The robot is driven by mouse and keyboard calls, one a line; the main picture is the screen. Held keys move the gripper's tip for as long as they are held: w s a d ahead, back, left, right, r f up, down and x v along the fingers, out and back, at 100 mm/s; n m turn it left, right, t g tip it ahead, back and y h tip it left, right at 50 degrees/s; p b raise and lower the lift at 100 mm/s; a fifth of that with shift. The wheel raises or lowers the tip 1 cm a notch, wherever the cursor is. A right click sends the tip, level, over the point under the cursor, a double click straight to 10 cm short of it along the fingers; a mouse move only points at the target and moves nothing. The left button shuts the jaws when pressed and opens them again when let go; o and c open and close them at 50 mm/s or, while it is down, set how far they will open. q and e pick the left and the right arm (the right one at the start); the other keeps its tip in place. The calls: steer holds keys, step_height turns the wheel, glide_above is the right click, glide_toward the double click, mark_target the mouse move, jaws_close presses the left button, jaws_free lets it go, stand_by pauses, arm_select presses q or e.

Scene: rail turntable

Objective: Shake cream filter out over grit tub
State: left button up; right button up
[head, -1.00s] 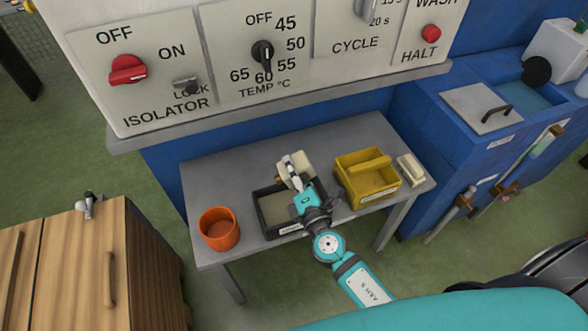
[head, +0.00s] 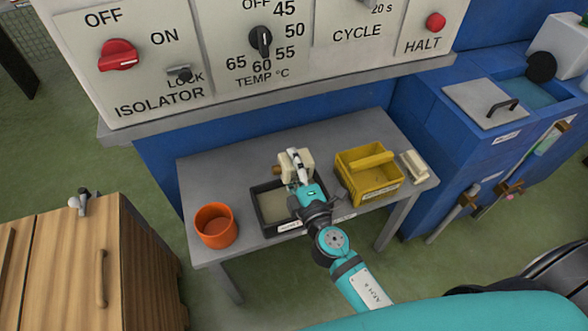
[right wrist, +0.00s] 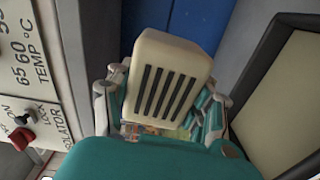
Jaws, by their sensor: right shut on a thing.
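The cream filter (head: 284,161) is a pale block with dark slots on one face, which shows in the right wrist view (right wrist: 165,82). My right gripper (head: 297,168) is shut on it, a finger on either side, and holds it tilted over the far part of a black-rimmed, shallow tub (head: 262,226). This tub has a pale grey floor and a white front label too small to read surely; it looks like the grit tub. My arm hides its right part. The dark rim also shows in the right wrist view (right wrist: 236,125). My left gripper is not in view.
On the grey table (head: 215,170), an orange pot (head: 216,238) stands left of the tub and a yellow handled carrier (head: 368,183) right of it. A cream block (head: 414,166) lies at the right edge. The control panel (head: 200,75) overhangs behind.

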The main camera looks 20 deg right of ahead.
steer(key=m, duration=0.4)
steer(key=shift+f+b, duration=0.1)
steer(key=shift+b, duration=0.2)
steer(key=m, duration=0.6)
steer(key=shift+a+f+m+b, duration=0.15)
steer(key=shift+m+b, duration=0.25)
steer(key=m, duration=0.3)
steer(key=shift+a, duration=0.1)
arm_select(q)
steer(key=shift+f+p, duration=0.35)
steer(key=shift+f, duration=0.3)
arm_select(e)
steer(key=shift+m, duration=1.5)
steer(key=shift+s, duration=0.15)
arm_select(q)
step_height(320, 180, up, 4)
steer(key=p, duration=0.4)
arm_select(e)
steer(key=s+d+r, duration=0.4)
steer(key=s+r, duration=0.8)
steer(key=s, duration=0.1)
steer(key=shift+s+d+h, duration=0.2)
steer(key=shift+s+h, duration=0.1)
steer(key=shift+s, duration=0.05)
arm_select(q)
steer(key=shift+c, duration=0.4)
